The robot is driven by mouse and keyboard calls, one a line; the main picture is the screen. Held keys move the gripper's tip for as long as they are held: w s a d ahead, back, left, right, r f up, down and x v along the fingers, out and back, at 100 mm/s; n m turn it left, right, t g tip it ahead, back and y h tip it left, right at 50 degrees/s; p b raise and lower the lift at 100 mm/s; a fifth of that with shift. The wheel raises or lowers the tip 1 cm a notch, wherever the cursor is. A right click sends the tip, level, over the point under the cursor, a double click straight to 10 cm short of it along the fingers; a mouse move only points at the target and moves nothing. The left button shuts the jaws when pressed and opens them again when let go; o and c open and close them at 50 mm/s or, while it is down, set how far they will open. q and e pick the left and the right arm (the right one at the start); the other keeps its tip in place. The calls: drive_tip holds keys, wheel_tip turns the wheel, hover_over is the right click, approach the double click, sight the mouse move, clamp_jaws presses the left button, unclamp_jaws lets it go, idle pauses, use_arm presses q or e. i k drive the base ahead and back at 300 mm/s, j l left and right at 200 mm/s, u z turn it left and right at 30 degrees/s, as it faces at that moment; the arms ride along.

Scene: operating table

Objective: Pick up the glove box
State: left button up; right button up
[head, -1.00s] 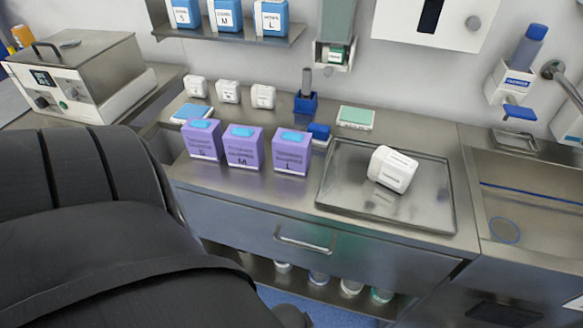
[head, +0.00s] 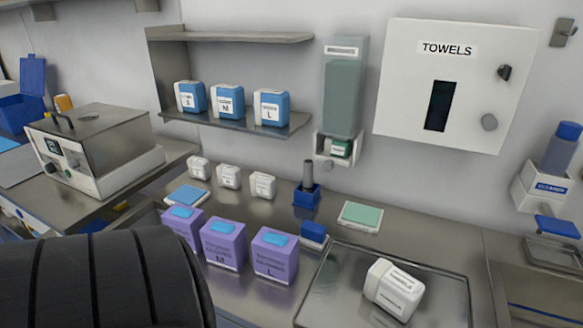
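Three purple boxes with light blue tops stand in a row on the steel counter. The left purple box (head: 184,226) is partly hidden by a black rounded form in front. The middle purple box (head: 224,243) is marked M, and the right purple box (head: 275,255) is marked L. Three blue and white boxes stand on the wall shelf: the left one (head: 190,97), the middle one (head: 227,101) marked M and the right one (head: 271,107) marked L. Neither of my grippers is in view.
A steel tray (head: 340,262) holds a white container (head: 394,289) lying tilted. Small white containers (head: 229,177) and a blue holder (head: 307,195) stand behind the purple boxes. A black rounded form (head: 105,280) blocks the lower left. A towel dispenser (head: 455,85) hangs on the wall.

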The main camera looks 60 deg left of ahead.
sight(276, 254)
drive_tip(key=u, duration=1.25)
drive_tip(key=i+l, duration=0.05)
